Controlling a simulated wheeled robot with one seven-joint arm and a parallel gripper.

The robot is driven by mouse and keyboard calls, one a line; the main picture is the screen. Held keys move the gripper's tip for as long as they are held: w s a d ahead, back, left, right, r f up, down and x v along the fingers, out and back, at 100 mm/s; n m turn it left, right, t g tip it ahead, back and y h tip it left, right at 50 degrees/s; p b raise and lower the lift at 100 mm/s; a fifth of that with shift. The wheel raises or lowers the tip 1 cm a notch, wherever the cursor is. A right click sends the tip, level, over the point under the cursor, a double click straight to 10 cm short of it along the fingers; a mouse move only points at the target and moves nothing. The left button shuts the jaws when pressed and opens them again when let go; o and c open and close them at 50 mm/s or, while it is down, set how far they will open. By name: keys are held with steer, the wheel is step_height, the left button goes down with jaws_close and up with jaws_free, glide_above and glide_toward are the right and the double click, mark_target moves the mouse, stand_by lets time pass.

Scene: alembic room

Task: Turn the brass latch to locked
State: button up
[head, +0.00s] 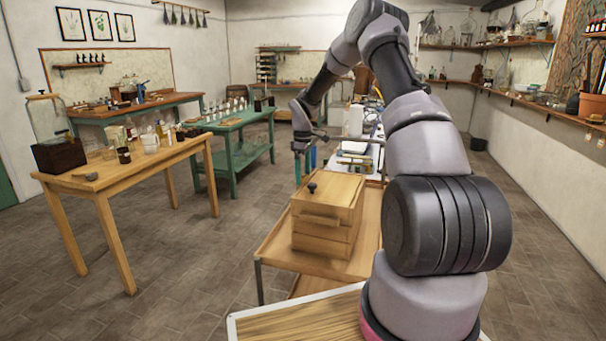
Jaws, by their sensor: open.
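I cannot make out a brass latch for certain in the head view. A light wooden box (326,224) with drawer-like fronts stands on a wooden cart (274,246) in front of me. A small dark knob (312,187) sits on the box's top, near its left side. My gripper (304,154) is small in the picture, beyond the box and above it in the picture, pointing down. It is open, and I see nothing held in it. My arm hides part of the area to the right of the box.
A wooden table (128,178) with jars stands at the left. A green table (238,120) with small items stands behind it. A bench with equipment (356,150) lies beyond the box. Shelves (540,105) line the right wall. The tiled floor between is clear.

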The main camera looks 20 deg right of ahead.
steer(key=c, duration=1.1)
steer(key=shift+m, duration=0.4)
steer(key=m, duration=1.3)
steer(key=shift+m, duration=1.9)
